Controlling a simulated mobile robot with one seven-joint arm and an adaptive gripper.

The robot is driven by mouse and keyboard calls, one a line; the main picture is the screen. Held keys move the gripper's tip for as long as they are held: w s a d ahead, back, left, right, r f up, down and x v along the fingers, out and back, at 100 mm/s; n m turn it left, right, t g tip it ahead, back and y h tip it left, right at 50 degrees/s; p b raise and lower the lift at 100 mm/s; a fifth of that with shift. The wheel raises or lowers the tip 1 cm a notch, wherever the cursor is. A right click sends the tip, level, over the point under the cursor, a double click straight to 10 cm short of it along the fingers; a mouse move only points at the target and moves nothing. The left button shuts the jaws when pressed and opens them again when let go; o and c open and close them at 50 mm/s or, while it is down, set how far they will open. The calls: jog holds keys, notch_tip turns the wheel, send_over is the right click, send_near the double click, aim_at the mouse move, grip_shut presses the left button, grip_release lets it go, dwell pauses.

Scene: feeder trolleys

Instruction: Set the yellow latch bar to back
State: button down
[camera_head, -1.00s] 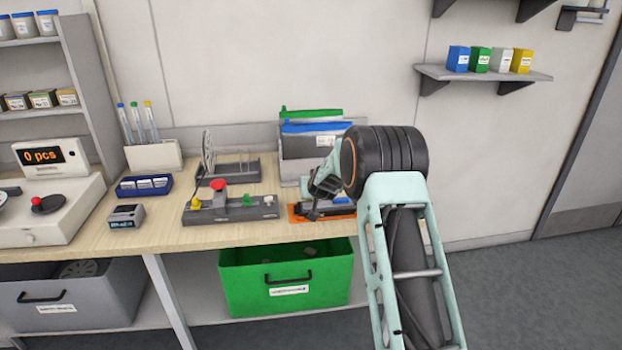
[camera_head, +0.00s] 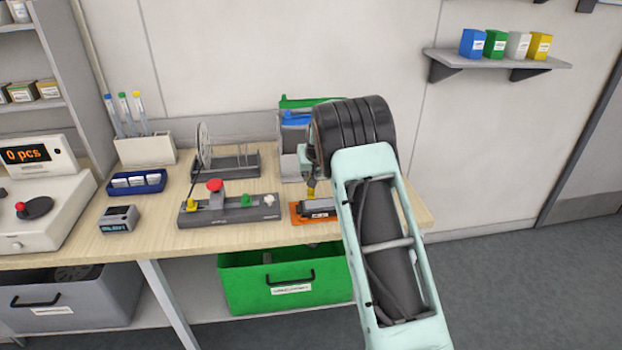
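A small yellow piece (camera_head: 311,189), which may be the latch bar, shows just above a dark grey device on an orange base (camera_head: 299,220) at the right end of the bench. It is too small to tell how it is set. My gripper (camera_head: 309,180) points down over this device, right at the yellow piece. I cannot tell whether they touch. The fingers are mostly hidden by my arm, so their opening does not show. The right part of the device is also hidden behind my arm.
A grey control block (camera_head: 240,215) with yellow, red, green and white knobs lies left of the device. A reel stand (camera_head: 235,165) and a grey bin with green and blue folders (camera_head: 289,170) stand behind. A green crate (camera_head: 235,285) is below the bench.

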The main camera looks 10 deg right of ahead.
jog(key=shift+w+d+b, duration=0.1)
jog(key=shift+w+b, duration=0.75)
jog(key=shift+w, duration=0.35)
jog(key=c, duration=1.9)
grip_release()
jog(key=shift+f, duration=0.25)
jog(key=v, duration=1.2)
